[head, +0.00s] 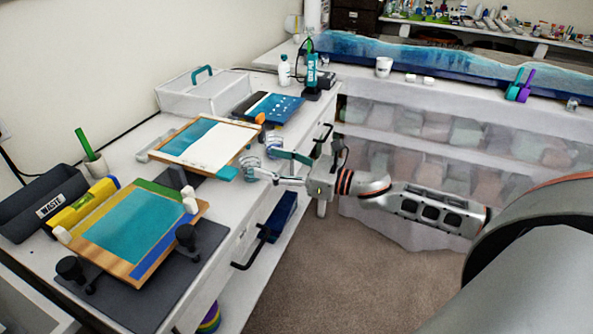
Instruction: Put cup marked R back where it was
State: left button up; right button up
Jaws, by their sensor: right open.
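My right gripper (264,163) reaches in from the right over the front edge of the white worktop. Its fingers are spread, and I see nothing clamped between them. Two small clear cups stand at its fingertips: the nearer cup (249,161) is by the lower finger, and the farther cup (274,145) is by the upper finger. I cannot read a letter on either cup, so I cannot tell which is marked R. Whether a finger touches a cup is unclear. My left gripper is out of view.
A framed board (204,142) lies just left of the cups. Another board (135,225) with clamps is nearer. A WASTE bin (38,204) stands far left. A white case (203,93), blue tablet (268,108) and bottles are behind. An open blue drawer (281,215) juts below the worktop.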

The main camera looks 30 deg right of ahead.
jog(key=v, duration=0.7)
jog(key=s+a+f+m+h+b, duration=0.1)
jog(key=s+a+f+m+h, duration=0.2)
jog(key=f+m, duration=0.75)
jog(key=s+f+m+h, duration=0.3)
jog(key=s+f+m, duration=0.2)
jog(key=f+m, duration=0.55)
jog(key=s+a+f+m+g+h, duration=0.1)
jog(key=s+a+f+m, duration=0.3)
jog(key=m, duration=0.5)
jog(key=s+a+f+m+g+h, duration=0.1)
jog(key=s+a+f+m+g, duration=0.2)
jog(key=s+a+f+m, duration=0.2)
jog(key=s+f+m, duration=0.3)
jog(key=m, duration=0.1)
jog(key=shift+s+a+f, duration=0.25)
jog(key=shift+s, duration=0.05)
